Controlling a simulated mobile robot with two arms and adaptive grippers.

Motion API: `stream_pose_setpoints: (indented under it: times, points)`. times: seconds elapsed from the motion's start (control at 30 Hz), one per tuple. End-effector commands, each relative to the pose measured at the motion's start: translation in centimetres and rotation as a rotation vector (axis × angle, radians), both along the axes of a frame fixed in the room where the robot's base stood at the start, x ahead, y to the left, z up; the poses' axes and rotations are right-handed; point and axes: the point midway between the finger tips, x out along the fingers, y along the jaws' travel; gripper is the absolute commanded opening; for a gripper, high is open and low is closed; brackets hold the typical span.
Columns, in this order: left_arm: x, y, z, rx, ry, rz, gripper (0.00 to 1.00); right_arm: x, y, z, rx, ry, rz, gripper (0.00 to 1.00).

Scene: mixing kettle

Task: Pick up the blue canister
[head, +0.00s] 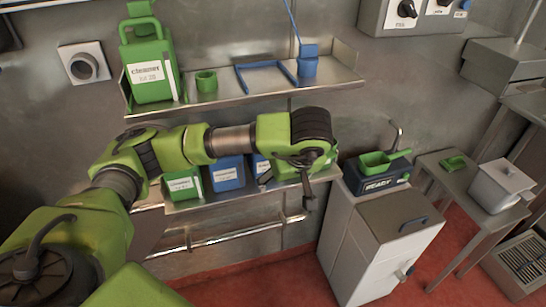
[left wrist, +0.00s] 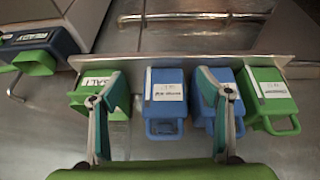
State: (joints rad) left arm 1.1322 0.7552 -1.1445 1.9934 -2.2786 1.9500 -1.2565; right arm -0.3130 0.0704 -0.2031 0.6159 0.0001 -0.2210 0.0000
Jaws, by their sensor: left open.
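Two blue canisters stand side by side on the lower wall shelf. In the head view one blue canister (head: 228,173) shows its white label, and the other blue canister (head: 261,167) is partly hidden by my left gripper (head: 308,190). In the left wrist view one blue canister (left wrist: 166,98) with a white label and a loop handle shows between my open fingers (left wrist: 160,85). The second blue canister (left wrist: 204,118) is partly covered by the right-hand finger. The gripper is empty, with no clear contact. My right gripper is not in view.
Green canisters flank the blue ones: one (head: 183,184) at left and a SALT one (left wrist: 98,95) at the other end. The upper shelf (head: 225,97) holds a green cleaner jug (head: 150,65). A white cabinet (head: 370,240) stands to the right.

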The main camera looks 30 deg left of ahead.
Motion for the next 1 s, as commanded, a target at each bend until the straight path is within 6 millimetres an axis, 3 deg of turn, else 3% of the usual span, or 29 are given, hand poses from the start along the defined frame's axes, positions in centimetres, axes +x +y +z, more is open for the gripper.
stream_pose_setpoints:
  times: [0.03,0.17,0.43,0.77,0.97,1.0]
  points:
    - [0.2,1.1,1.2,0.052,-0.026,-0.008,0.7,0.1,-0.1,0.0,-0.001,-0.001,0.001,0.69]
    - [0.8,2.8,2.3,0.105,-0.049,-0.01,0.7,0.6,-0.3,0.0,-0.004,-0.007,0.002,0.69]
    - [4.1,6.8,2.4,0.103,-0.046,-0.006,0.7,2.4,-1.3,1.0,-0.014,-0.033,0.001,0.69]
    - [6.4,9.1,2.3,0.1,-0.048,-0.01,0.7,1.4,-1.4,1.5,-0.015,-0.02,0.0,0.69]
    - [8.2,11.5,2.4,0.101,-0.047,-0.007,0.7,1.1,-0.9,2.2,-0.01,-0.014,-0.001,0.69]
    - [8.3,11.6,1.4,0.1,-0.043,-0.009,0.7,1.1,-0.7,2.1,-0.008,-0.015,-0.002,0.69]
